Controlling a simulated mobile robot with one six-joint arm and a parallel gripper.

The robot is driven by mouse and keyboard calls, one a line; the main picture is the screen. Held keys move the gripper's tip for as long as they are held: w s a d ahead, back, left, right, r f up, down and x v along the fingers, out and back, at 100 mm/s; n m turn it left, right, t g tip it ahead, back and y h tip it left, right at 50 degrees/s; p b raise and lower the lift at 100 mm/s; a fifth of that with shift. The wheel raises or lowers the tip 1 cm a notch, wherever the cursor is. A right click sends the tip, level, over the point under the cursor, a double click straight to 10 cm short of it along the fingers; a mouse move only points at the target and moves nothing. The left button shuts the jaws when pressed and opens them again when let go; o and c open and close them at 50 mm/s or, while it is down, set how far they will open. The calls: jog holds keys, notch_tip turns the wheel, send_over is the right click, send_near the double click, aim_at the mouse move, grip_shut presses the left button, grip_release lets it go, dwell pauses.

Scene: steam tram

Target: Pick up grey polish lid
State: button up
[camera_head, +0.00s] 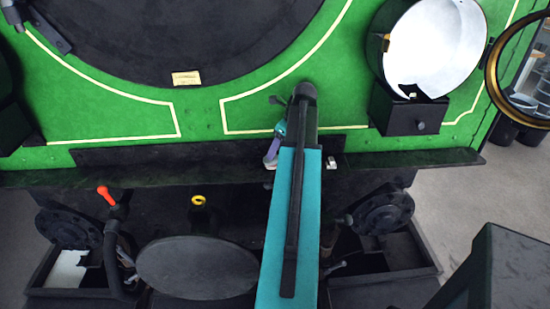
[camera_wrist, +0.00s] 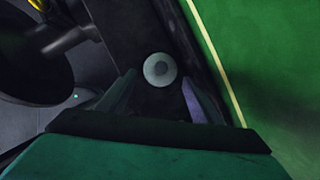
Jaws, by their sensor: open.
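The grey polish lid (camera_wrist: 160,70) is a small round disc with a darker grey centre. In the wrist view it lies on a dark, narrow ledge (camera_wrist: 137,28). My gripper (camera_wrist: 158,84) is open, with one finger on each side of the lid and gaps between them and it. The lid shows just beyond the fingertips. I cannot tell the height of the fingers above the ledge. In the head view my gripper (camera_head: 274,143) is over the dark ledge below the green panel, and I cannot make out the lid there.
A green panel (camera_head: 200,120) with cream lines rises behind the ledge. A small white piece (camera_head: 331,162) sits on the ledge right of my arm. A round lamp (camera_head: 435,50) stands at right. Below are a yellow ring (camera_head: 198,200), a red-tipped lever (camera_head: 106,195) and a buffer (camera_head: 198,267).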

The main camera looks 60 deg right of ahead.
jog(key=shift+p+x, duration=0.6)
jog(key=shift+x, duration=1.85)
jog(key=shift+c, duration=0.4)
jog(key=c, duration=0.7)
jog(key=shift+d+r, duration=0.1)
jog(key=shift+r, duration=0.05)
jog(key=shift+r+b, duration=0.5)
jog(key=shift+r, duration=1.1)
jog(key=s+a+r+b, duration=0.1)
jog(key=s+a+b, duration=0.2)
jog(key=s+a, duration=0.6)
jog(key=s, duration=0.4)
jog(key=shift+a+r, duration=0.25)
jog(key=shift+r, duration=0.05)
jog(key=shift+w+d, duration=0.1)
